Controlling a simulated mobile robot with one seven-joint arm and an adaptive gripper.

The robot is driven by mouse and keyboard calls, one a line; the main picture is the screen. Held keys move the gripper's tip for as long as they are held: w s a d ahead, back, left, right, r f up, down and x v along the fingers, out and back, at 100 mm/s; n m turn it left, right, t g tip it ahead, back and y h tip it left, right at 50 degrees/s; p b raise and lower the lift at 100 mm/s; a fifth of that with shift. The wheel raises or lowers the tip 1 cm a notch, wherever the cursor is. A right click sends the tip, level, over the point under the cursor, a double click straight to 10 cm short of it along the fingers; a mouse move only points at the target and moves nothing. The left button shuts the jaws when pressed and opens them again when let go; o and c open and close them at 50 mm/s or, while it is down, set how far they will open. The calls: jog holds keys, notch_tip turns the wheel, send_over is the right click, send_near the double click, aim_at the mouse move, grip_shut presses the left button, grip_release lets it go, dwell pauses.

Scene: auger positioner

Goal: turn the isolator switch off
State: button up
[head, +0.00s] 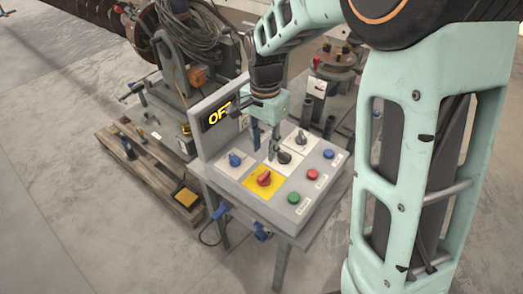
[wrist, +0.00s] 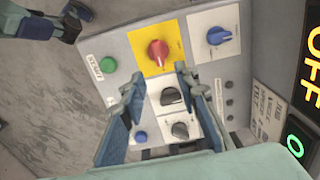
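In the wrist view the red knob (wrist: 158,54) on the yellow plate (wrist: 146,69) is just beyond my fingertips. My gripper (head: 264,154) points down over the panel behind the red knob. In the wrist view my gripper (wrist: 157,80) is open, with a black knob (wrist: 171,97) showing between its fingers and nothing held.
A blue knob (head: 235,160), a second black knob (wrist: 180,130), and green (head: 294,198), red (head: 312,175) and blue (head: 328,154) buttons share the panel. A display (wrist: 312,65) reads OFF in yellow. Machinery with coiled cables (head: 185,35) stands behind; a pallet (head: 150,175) lies left.

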aim_at(264, 175)
notch_tip(264, 175, down, 11)
jog(key=shift+s+r+p, duration=0.1)
jog(key=shift+s+p, duration=0.05)
jog(key=shift+p, duration=0.25)
grip_shut()
